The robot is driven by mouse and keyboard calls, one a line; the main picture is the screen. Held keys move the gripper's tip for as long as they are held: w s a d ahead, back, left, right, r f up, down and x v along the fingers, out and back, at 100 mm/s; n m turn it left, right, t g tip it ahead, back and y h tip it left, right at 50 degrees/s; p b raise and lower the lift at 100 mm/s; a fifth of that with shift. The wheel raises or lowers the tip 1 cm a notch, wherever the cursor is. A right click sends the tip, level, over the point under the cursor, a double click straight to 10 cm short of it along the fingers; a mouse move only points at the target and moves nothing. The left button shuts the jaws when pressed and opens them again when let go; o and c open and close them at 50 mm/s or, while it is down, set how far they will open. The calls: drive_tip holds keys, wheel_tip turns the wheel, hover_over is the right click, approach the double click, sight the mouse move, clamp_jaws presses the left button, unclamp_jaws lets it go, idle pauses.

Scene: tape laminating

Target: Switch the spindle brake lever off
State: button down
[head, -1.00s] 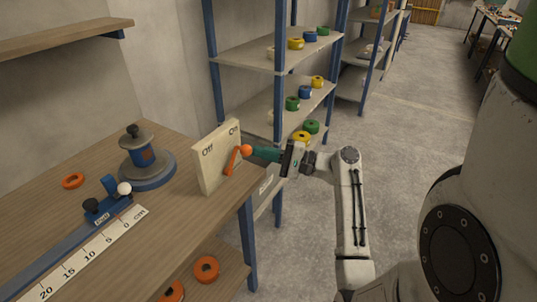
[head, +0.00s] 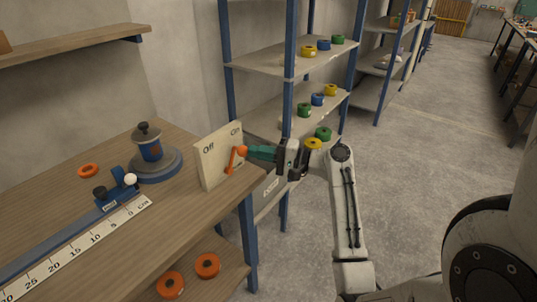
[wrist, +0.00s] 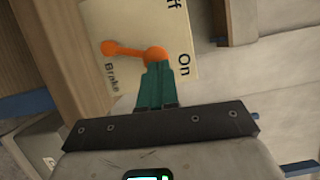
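The cream brake panel (head: 210,171) stands upright at the right end of the bench, with "Off" at its left and "On" at its right in the head view. Its orange lever (head: 230,163) slants up from a low pivot to a round knob. In the wrist view the lever (wrist: 130,50) points roughly towards "On", and "Brake" is printed beside the pivot. My gripper (head: 249,151) is at the knob from the right. Its teal fingers (wrist: 157,72) look closed together, with the tips at the knob and apparently touching it.
The wooden bench (head: 60,228) also carries a spindle (head: 152,152), a ruler (head: 85,240) with a blue slide, and an orange roll (head: 88,170). Shelves (head: 270,98) with coloured rolls stand behind my gripper. The floor (head: 410,180) to the right is open.

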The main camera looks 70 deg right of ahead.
drive_tip(key=w+a+r+n+g+h+p, duration=0.1)
drive_tip(key=w+a+n+g+p, duration=0.1)
drive_tip(key=a+n, duration=0.5)
drive_tip(key=shift+a+n+g+h, duration=0.15)
drive_tip(key=shift+n+g+h, duration=0.15)
drive_tip(key=shift+n+g, duration=0.3)
drive_tip(key=shift+r, duration=0.1)
idle(0.5)
drive_tip(key=shift+r+p, duration=0.1)
drive_tip(key=shift+p, duration=0.25)
